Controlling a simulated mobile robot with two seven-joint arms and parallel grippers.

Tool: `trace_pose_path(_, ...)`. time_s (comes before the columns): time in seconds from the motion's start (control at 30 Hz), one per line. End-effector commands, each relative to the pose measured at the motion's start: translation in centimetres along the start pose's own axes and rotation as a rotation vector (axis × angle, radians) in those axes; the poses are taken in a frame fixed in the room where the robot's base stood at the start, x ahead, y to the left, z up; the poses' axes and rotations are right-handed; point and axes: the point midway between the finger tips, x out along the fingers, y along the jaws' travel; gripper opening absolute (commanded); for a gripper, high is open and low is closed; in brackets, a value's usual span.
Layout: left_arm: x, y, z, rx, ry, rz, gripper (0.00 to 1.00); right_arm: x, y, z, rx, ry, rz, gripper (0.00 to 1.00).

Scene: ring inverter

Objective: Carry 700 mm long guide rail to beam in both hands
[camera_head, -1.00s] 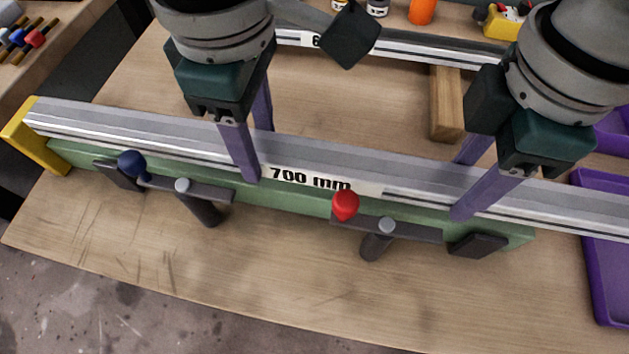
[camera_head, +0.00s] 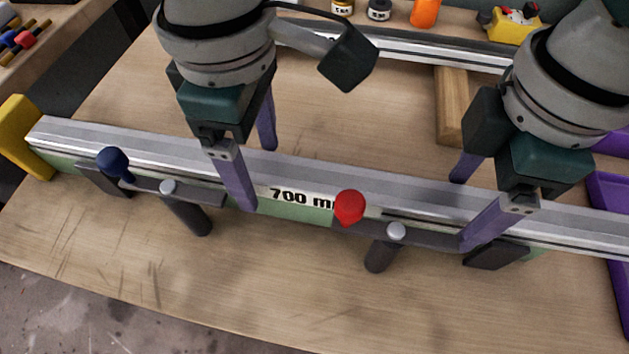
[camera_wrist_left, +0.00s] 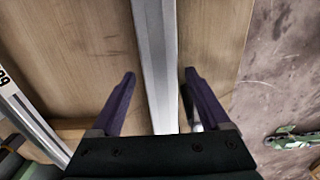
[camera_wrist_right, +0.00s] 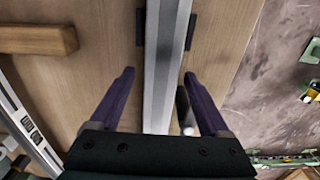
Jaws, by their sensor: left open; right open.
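The long silver guide rail (camera_head: 330,180), labelled 700 mm, runs across the head view along the green beam (camera_head: 292,209); little of the beam shows. My left gripper (camera_head: 256,175) is open, with one finger on each side of the rail, left of the label. My right gripper (camera_head: 462,210) is open and straddles the rail further right. Both wrist views show the rail (camera_wrist_left: 155,60) (camera_wrist_right: 163,70) between the spread fingers, with gaps on both sides. Whether the rail touches the beam is unclear.
A blue-knobbed clamp (camera_head: 113,162) and a red-knobbed clamp (camera_head: 349,208) stand along the near side. A yellow block (camera_head: 22,140) is at the rail's left end. Another rail (camera_head: 430,50), a wooden block (camera_head: 450,105) and a purple tray (camera_head: 612,200) lie beyond. The table's near strip is clear.

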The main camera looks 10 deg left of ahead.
Motion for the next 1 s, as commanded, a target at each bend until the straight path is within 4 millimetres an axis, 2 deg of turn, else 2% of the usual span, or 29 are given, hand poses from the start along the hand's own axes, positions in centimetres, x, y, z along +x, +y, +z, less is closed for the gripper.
trace_pose_path(0.13, -0.4, 0.0, 0.1, 0.001, -0.002, 0.001, 0.8, 0.0, 0.0, 0.0, 0.0, 0.001, 0.001, 0.8)
trace_pose_path(0.23, -1.7, 0.1, 0.1, 0.001, -0.003, 0.002, 0.8, 0.0, 0.0, 0.0, 0.0, 0.001, 0.001, 0.8)
trace_pose_path(0.5, -7.6, 0.1, 0.0, 0.002, -0.001, 0.006, 0.8, 0.0, 0.0, 0.0, 0.0, 0.001, 0.001, 0.8)
trace_pose_path(0.7, -10.9, 0.1, 0.0, 0.0, -0.001, 0.003, 0.8, 0.0, 0.0, 0.0, 0.0, 0.001, 0.001, 0.8)
trace_pose_path(0.87, -12.0, 0.0, 0.0, 0.0, 0.0, 0.0, 0.8, -0.4, 0.1, -0.1, -0.001, 0.001, 0.002, 0.8)
trace_pose_path(1.0, -12.1, 0.0, 0.0, 0.0, 0.0, 0.0, 0.8, -2.2, 0.1, 0.0, -0.001, 0.003, 0.004, 0.8)
